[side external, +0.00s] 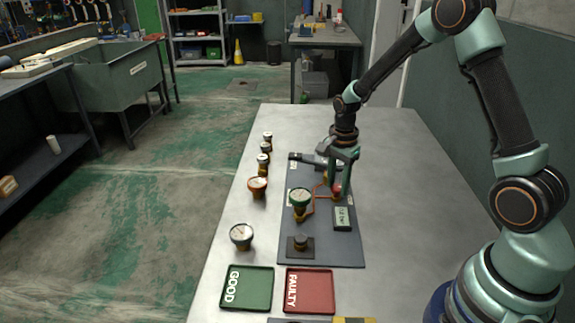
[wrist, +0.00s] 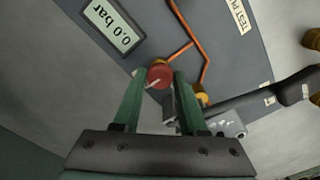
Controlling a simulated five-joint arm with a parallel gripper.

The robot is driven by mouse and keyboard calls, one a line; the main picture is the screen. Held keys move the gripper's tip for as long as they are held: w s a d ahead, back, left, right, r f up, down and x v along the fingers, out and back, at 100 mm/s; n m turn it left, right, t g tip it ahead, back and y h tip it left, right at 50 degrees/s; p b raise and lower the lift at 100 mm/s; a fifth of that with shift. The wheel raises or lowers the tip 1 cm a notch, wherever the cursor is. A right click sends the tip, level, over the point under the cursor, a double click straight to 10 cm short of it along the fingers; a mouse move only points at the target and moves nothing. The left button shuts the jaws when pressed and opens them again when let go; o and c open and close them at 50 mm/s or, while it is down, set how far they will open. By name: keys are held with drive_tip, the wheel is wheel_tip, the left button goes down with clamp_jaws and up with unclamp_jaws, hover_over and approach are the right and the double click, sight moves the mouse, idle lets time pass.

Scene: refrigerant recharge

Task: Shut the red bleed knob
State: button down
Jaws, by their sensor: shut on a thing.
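The red bleed knob (wrist: 160,76) sits on the grey test panel (wrist: 235,55), at the end of a copper pipe. In the wrist view it lies between the tips of my gripper (wrist: 162,85), whose green fingers are shut on it. A pale pointer mark shows on the knob's face. In the side view my gripper (side external: 340,185) reaches down to the panel (side external: 330,248), and a bit of the red knob (side external: 337,189) shows at its tips. The panel's display (wrist: 112,25) reads 0.0 bar.
A gauge with a green rim (side external: 300,198) stands on the panel left of my gripper. Several loose gauges (side external: 257,187) line the table's left side. A green GOOD tray (side external: 247,289) and a red FAULTY tray (side external: 310,291) lie at the front. The table's right side is clear.

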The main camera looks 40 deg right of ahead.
sight(337, 187)
drive_tip(key=shift+r, duration=0.1)
idle(0.4)
drive_tip(key=shift+c, duration=2.2)
unclamp_jaws()
wheel_tip(337, 187, up, 12)
